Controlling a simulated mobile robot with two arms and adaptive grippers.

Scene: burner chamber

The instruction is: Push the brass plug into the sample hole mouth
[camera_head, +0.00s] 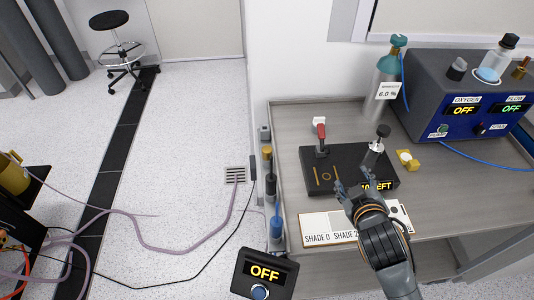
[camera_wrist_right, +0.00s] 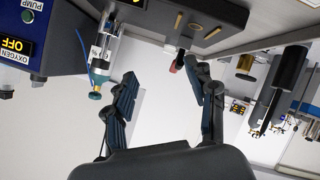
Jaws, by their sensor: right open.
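A brass-coloured piece (camera_head: 522,68) stands on top of the blue-grey console at the far right. A yellow block with a pale round top (camera_head: 407,160) sits on the table right of the black box (camera_head: 318,158). I cannot tell which of these is the plug, and I cannot make out the sample hole mouth for certain. My right gripper (camera_head: 354,181) is open and empty, its fingers over the front of the black box. The right wrist view shows the two fingers (camera_wrist_right: 163,78) spread with nothing between them. My left gripper is not in view.
The console (camera_head: 440,90) shows OFF readouts. A gas cylinder (camera_head: 386,75) stands beside it. A shade card (camera_head: 325,228) lies in front. Several tools line the table's left edge. Purple hoses (camera_head: 190,248) cross the floor.

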